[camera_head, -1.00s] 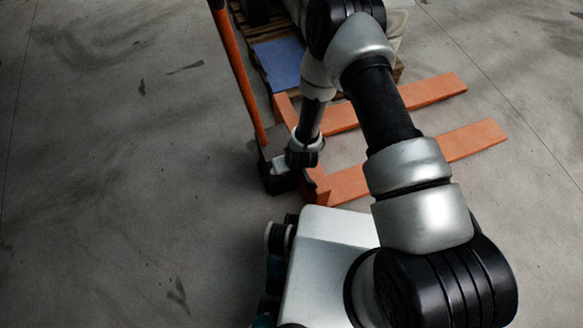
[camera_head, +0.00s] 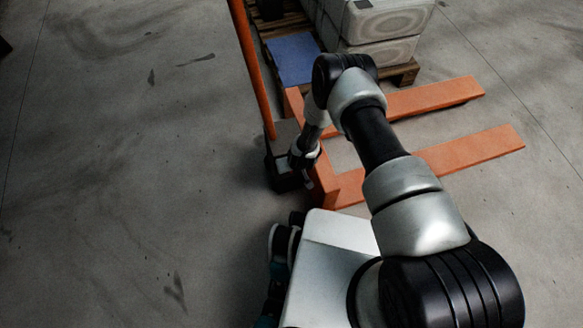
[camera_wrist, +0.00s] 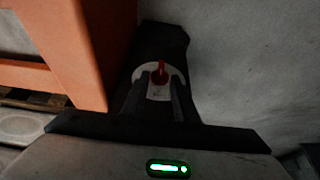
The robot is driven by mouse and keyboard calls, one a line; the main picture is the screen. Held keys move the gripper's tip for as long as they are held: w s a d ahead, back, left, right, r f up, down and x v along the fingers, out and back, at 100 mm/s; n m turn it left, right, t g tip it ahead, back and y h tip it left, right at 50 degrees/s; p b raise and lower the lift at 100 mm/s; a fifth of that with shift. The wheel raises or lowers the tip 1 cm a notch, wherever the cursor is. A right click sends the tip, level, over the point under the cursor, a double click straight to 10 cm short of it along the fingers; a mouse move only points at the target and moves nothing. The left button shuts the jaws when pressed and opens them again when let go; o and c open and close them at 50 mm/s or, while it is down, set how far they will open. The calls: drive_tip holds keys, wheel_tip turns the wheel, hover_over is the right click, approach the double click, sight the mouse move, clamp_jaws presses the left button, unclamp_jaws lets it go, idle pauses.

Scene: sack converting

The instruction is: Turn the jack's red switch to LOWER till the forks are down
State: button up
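The pallet jack's orange forks (camera_head: 450,153) stretch to the right over the floor; their height is hard to judge. Its orange handle (camera_head: 253,70) rises from a dark base (camera_head: 288,180). In the head view my gripper (camera_head: 303,160) is at the jack's base, partly hidden by my arm.
A wooden pallet (camera_head: 405,73) with white stacked blocks (camera_head: 380,22) stands behind the jack. A blue sheet (camera_head: 292,60) lies on the pallet's left part. The concrete floor to the left is clear. The jack's orange frame (camera_wrist: 85,50) rises close left of my gripper in the wrist view.

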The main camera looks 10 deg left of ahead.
drive_tip(key=shift+w+a+f, duration=0.1)
drive_tip(key=shift+w+f, duration=0.05)
drive_tip(key=shift+f, duration=0.25)
drive_tip(key=shift+c, duration=0.6)
clamp_jaws()
